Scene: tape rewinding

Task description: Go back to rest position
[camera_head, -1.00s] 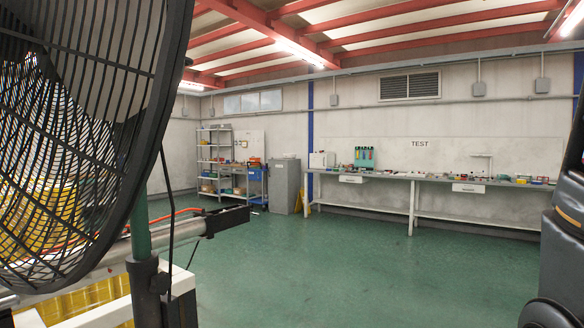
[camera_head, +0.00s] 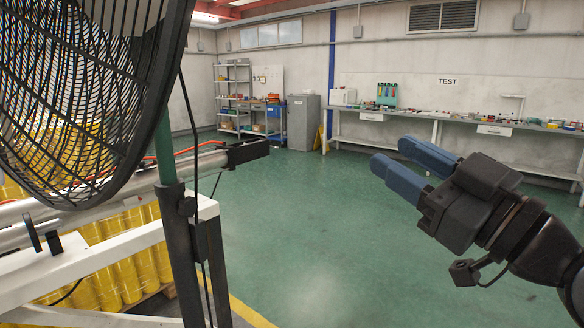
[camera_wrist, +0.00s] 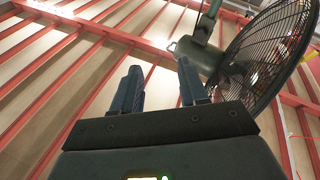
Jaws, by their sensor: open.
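My gripper (camera_head: 412,168) is raised at the right of the head view, with its two blue fingers pointing left. The fingers stand apart with nothing between them. In the wrist view my gripper (camera_wrist: 158,85) points up towards the ceiling, open and empty. It is clear of every object, with open floor behind it in the head view.
A large black fan (camera_head: 85,95) on a green and black post stands close at left, and it also shows in the wrist view (camera_wrist: 265,50). A white frame (camera_head: 110,257) with a metal bar is beside it, above yellow spools (camera_head: 125,275). Green floor (camera_head: 300,225) is clear; benches (camera_head: 455,118) line the back wall.

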